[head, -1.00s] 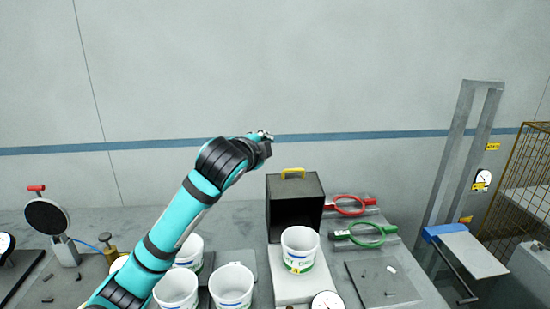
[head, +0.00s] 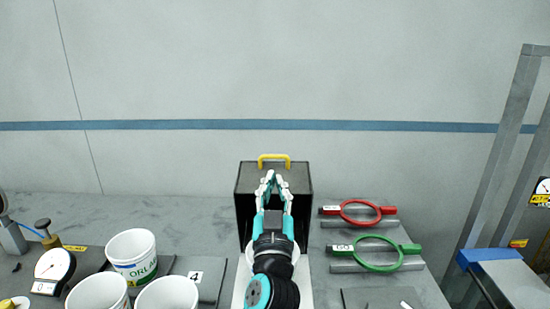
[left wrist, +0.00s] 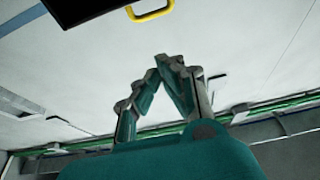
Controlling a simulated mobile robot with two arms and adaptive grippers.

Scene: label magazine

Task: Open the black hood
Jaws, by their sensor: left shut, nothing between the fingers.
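The black hood (head: 302,212) is a dark box standing on the bench against the wall, with a yellow handle (head: 274,158) on top. My left gripper (head: 270,174) is shut and empty; in the head view it overlaps the front of the hood, its tips just below the handle. In the left wrist view the hood (left wrist: 80,8) and the handle (left wrist: 150,14) show at the top edge, apart from the shut fingertips (left wrist: 168,60). My left arm hides the middle of the hood's front. My right gripper is out of view.
A white cup (head: 296,252) stands before the hood, mostly hidden by my arm. Several white cups (head: 132,250) stand at the left. A red ring gauge (head: 375,206) and a green ring gauge (head: 378,266) lie at the right. A dial gauge (head: 53,266) is further left.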

